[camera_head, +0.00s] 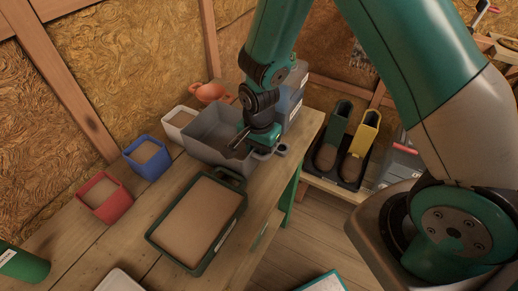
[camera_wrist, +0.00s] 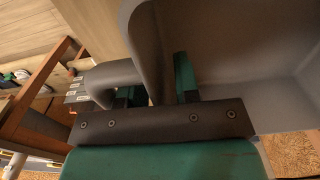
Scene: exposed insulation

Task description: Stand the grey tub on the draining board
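The grey tub (camera_head: 205,147) stands on the wooden bench near the wall, with its open top up. My gripper (camera_head: 250,143) is at the tub's right side, pointing down at the rim. In the wrist view the tub's grey wall (camera_wrist: 230,40) fills the upper right, and a rounded grey loop (camera_wrist: 108,76) shows at left. My gripper's green fingers (camera_wrist: 158,85) stand on either side of the tub's edge; whether they press on it is unclear. I cannot tell for sure which thing is the draining board.
A dark green-rimmed tray (camera_head: 152,236) with a brown surface lies in front of the tub. A white container (camera_head: 172,131), a blue one (camera_head: 134,163), a red one (camera_head: 92,207) and an orange bowl (camera_head: 209,92) stand nearby. A grey-blue box (camera_head: 289,100) is close behind my gripper.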

